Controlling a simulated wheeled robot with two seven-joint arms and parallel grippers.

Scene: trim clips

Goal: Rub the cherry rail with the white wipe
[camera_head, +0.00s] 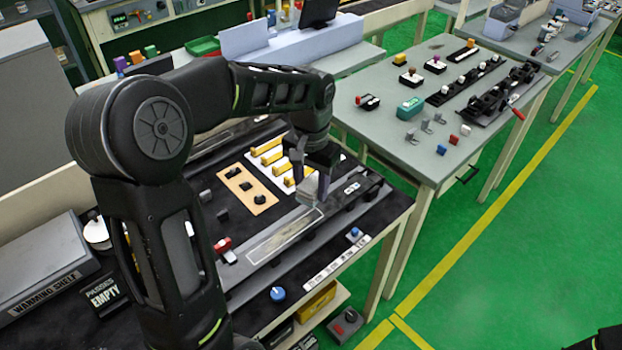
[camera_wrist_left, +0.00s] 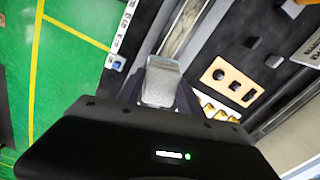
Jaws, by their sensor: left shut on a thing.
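My left gripper (camera_head: 318,180) points down over the dark workbench and is shut on the white wipe (camera_head: 308,188). In the left wrist view the wipe (camera_wrist_left: 162,82) shows as a pale grey-white pad between the fingers (camera_wrist_left: 160,85). A long grey rail (camera_head: 240,270) runs across the bench under the gripper. It carries a pale outlined strip (camera_head: 285,236), which also shows in the left wrist view (camera_wrist_left: 183,30). The wipe is at the far end of this strip; I cannot tell whether it touches. No cherry colour shows on the rail.
A tan plate with black knobs (camera_head: 262,197) and yellow bars on a white panel (camera_head: 267,147) lie behind the rail. A red-topped part (camera_head: 223,245) and a blue knob (camera_head: 277,294) are near its left end. A grey table (camera_head: 400,128) stands at right.

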